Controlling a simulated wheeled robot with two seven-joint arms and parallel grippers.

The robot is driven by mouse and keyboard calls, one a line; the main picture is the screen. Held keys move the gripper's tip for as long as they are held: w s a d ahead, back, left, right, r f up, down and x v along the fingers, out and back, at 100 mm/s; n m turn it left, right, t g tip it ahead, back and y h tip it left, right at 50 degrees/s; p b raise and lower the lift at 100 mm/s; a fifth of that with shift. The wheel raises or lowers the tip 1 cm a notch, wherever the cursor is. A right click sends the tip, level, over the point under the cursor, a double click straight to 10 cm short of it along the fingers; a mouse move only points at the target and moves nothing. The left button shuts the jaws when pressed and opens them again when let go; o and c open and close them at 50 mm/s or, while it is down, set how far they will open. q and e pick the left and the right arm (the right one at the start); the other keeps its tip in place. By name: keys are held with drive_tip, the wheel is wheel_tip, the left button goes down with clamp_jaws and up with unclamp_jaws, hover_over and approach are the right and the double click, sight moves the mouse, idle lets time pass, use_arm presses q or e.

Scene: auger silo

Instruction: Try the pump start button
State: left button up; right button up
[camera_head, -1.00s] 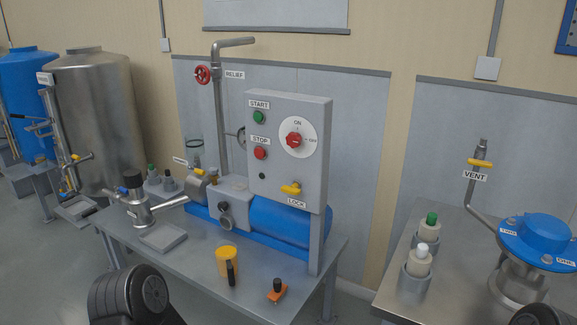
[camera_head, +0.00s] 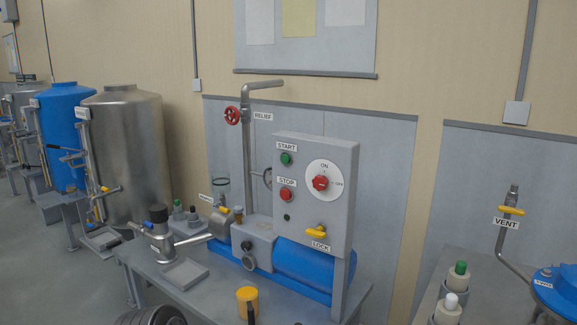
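The green START button (camera_head: 286,159) sits at the upper left of the grey control box (camera_head: 340,200), under a white START label. The red STOP button (camera_head: 285,195) is below it. To the right is a red rotary knob (camera_head: 320,183) on a white dial marked ON. A yellow handle (camera_head: 316,231) sits above the LOCK label. Behind and below the box is the blue pump body (camera_head: 315,268) on the steel bench. Neither gripper shows; only a dark rounded part, likely mine, is at the bottom edge.
A yellow cup (camera_head: 248,300) stands at the bench front, with a grey tray (camera_head: 184,274) to its left. A red RELIEF wheel (camera_head: 232,115) is on the upright pipe. A second bench with bottles (camera_head: 451,302) is at right. Tanks (camera_head: 124,155) stand at left.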

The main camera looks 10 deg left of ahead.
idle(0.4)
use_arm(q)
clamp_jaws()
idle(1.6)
